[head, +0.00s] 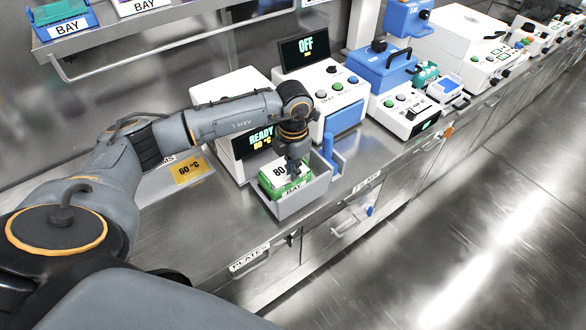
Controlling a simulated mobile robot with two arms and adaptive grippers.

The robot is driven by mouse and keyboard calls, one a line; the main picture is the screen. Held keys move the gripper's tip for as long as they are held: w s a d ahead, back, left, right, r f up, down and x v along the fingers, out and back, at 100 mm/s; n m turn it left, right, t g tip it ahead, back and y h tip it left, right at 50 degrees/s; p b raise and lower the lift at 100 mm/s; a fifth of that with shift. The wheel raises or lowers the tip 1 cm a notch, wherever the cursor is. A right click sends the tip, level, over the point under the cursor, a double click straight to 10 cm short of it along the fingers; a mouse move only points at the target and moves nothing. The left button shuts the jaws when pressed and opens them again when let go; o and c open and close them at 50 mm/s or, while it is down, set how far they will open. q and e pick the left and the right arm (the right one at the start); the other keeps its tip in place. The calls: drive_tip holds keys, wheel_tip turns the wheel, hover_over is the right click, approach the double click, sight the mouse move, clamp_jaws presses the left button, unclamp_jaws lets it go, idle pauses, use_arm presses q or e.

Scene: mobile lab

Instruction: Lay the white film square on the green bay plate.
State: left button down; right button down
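A green plate (292,189) labelled BAY sits in a grey open tray (287,210) at the front of the bench. A white, flat piece (272,180) with dark "80" markings shows on its top; I cannot tell whether this is the film square or part of the plate. My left gripper (296,173) points down from above, right over the plate's far right part. Its fingers are small and dark, so I cannot tell whether they are open, hold anything, or touch the plate. My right gripper is not in view.
A white READY machine (222,95) stands behind the tray, with an OFF-screen machine (340,95) to its right. A blue upright piece (329,150) stands close beside the tray. A shelf at upper left holds another green plate (60,10) in a blue holder. The bench's front left is clear.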

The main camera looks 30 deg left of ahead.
use_arm(q)
drive_tip(key=shift+f+b, duration=0.35)
drive_tip(key=shift+f, duration=0.15)
drive_tip(key=c, duration=1.4)
unclamp_jaws()
drive_tip(key=shift+c, duration=0.2)
drive_tip(key=shift+r, duration=0.1)
drive_tip(key=shift+r, duration=0.1)
wheel_tip(320, 180, up, 12)
